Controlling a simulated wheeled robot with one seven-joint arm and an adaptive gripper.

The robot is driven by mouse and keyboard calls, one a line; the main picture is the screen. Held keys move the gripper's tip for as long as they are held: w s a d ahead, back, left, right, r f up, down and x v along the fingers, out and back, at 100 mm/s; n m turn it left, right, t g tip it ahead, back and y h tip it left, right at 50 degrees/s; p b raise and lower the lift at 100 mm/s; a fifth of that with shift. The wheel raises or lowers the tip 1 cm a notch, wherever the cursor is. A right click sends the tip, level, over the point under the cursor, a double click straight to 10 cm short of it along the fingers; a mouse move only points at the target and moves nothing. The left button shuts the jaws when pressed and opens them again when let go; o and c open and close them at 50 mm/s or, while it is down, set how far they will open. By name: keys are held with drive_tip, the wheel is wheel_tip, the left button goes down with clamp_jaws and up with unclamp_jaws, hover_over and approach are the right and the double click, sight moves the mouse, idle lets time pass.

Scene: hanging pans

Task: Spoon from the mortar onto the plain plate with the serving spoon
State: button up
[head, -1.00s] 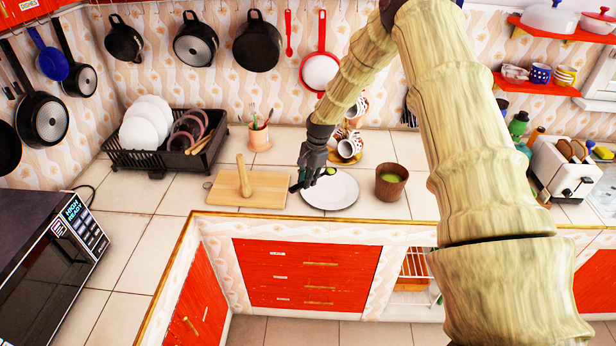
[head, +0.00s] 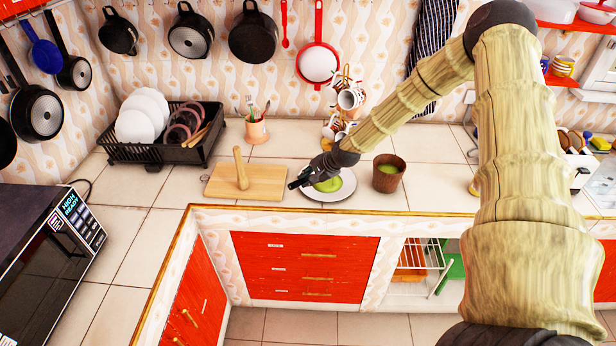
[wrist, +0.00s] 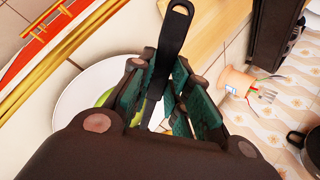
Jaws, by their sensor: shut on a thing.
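The plate (wrist: 72,107) and part of the green also show in the wrist view. My gripper (head: 298,181) is low at the plate's left side. In the wrist view my gripper (wrist: 165,100) is shut on the serving spoon, whose black handle (wrist: 174,38) sticks up between the fingers. The spoon's bowl is hidden behind the gripper.
A wooden board (head: 268,184) with a pestle (head: 240,168) lies left of the plate. Behind are a utensil pot (head: 256,130), a dish rack (head: 165,150) and a mug stand (head: 337,125). Pans hang on the wall. The counter edge runs close in front.

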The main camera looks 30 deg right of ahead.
drive_tip(key=shift+s+f+t+b, duration=0.25)
drive_tip(key=shift+f+t+b, duration=0.2)
drive_tip(key=shift+t+b, duration=0.85)
drive_tip(key=t+b, duration=0.1)
drive_tip(key=b, duration=0.1)
drive_tip(key=t+b, duration=0.1)
drive_tip(key=t+y+b, duration=0.1)
drive_tip(key=b, duration=0.1)
drive_tip(key=shift+s+d+f+m+b, duration=0.1)
drive_tip(key=shift+s+f+m+b, duration=0.15)
drive_tip(key=shift+m+b, duration=0.1)
drive_tip(key=shift+t+b, duration=0.5)
drive_tip(key=shift+b, duration=0.15)
drive_tip(key=t+b, duration=0.2)
drive_tip(key=b, duration=0.5)
drive_tip(key=f+t+b, duration=0.1)
drive_tip(key=t+b, duration=0.1)
drive_tip(key=b, duration=0.5)
drive_tip(key=m+t+b, duration=0.1)
drive_tip(key=t+b, duration=0.1)
drive_tip(key=b, duration=0.5)
drive_tip(key=shift+s+a+f, duration=0.1)
drive_tip(key=shift+a+f, duration=0.1)
drive_tip(key=shift+f, duration=0.1)
drive_tip(key=shift+r+t+b, duration=0.15)
drive_tip(key=shift+t+b, duration=0.35)
drive_tip(key=shift+b, duration=0.25)
drive_tip(key=shift+r, duration=0.1)
drive_tip(key=shift+r+p, duration=1.05)
drive_tip(key=shift+r, duration=0.85)
